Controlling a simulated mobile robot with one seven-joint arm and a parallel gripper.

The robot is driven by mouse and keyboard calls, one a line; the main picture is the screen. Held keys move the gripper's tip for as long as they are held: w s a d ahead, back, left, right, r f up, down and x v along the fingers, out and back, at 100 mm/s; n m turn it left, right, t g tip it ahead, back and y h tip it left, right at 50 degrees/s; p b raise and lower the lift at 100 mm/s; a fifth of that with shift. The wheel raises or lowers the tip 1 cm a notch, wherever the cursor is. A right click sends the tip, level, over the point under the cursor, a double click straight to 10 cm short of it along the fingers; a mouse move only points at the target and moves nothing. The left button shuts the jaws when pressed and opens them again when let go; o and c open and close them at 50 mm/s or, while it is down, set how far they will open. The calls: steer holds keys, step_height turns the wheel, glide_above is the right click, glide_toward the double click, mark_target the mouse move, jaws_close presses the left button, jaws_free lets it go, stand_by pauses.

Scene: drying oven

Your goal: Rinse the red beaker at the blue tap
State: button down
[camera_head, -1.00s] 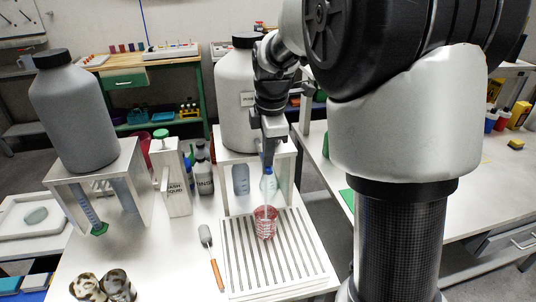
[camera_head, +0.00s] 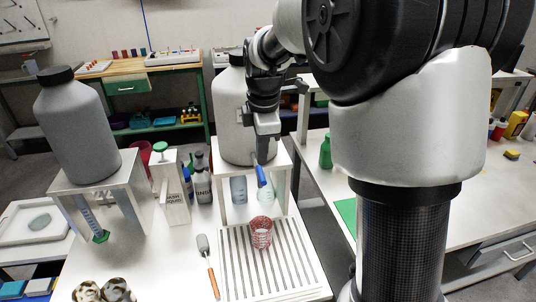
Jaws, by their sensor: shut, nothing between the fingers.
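The red beaker (camera_head: 262,233), with a mesh-like look, stands upright on the ribbed white drain rack (camera_head: 232,270). The blue tap (camera_head: 262,177) is above and behind it, at the front of the white stand (camera_head: 281,160) that carries a large grey carboy (camera_head: 231,115). My gripper (camera_head: 263,160) points down, shut and empty, just above the tap's blue part. I cannot tell whether it touches it. A pale bluish shape (camera_head: 266,196) shows below the tap; no clear stream into the beaker shows.
A brush with an orange handle (camera_head: 212,282) lies left of the rack. Bottles (camera_head: 201,182) and a white box with a green-topped pump (camera_head: 172,190) stand left of the stand. Another grey carboy (camera_head: 78,125) on a stand is farther left.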

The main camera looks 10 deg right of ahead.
mark_target(262, 177)
step_height(262, 177, up, 10)
stand_by(0.3)
steer(key=s+d+r+m+t+p, duration=0.1)
steer(key=s+r+m+p, duration=0.2)
steer(key=s, duration=0.4)
steer(key=s+d+r+m+t+p, duration=0.1)
steer(key=s+r+m, duration=0.2)
steer(key=s+m, duration=0.3)
steer(key=s+f+m+t+p, duration=0.1)
steer(key=s+f+m+p, duration=0.1)
steer(key=s+m, duration=0.7)
steer(key=s+f, duration=0.1)
steer(key=s, duration=0.1)
steer(key=shift+s+f, duration=0.25)
steer(key=shift+s, duration=0.1)
